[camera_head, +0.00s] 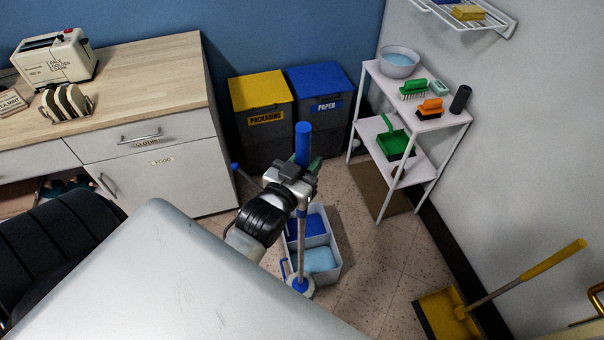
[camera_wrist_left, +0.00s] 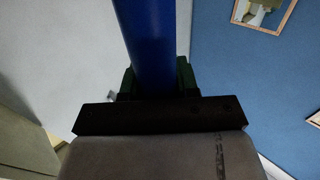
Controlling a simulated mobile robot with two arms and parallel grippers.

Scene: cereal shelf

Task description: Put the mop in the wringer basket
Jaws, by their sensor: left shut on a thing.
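The mop has a blue grip (camera_head: 303,143) and a metal pole that runs down to a blue and white mop head (camera_head: 300,286). My left gripper (camera_head: 299,180) is shut on the upper handle, which stands nearly upright. In the left wrist view the blue handle (camera_wrist_left: 152,45) passes between the jaws. The light grey bucket (camera_head: 333,268) stands on the floor below and holds blue water. The blue wringer basket (camera_head: 311,226) is in its far part, partly hidden by my gripper and the pole. The mop head shows at the bucket's near left corner, outside the basket; its height is unclear. My right gripper is out of view.
A white shelf rack (camera_head: 426,124) with brushes and a green dustpan stands right of the bucket. Yellow and blue-lidded bins (camera_head: 262,92) stand behind. A wooden-topped counter (camera_head: 150,72) is at left. Floor right of the bucket is clear.

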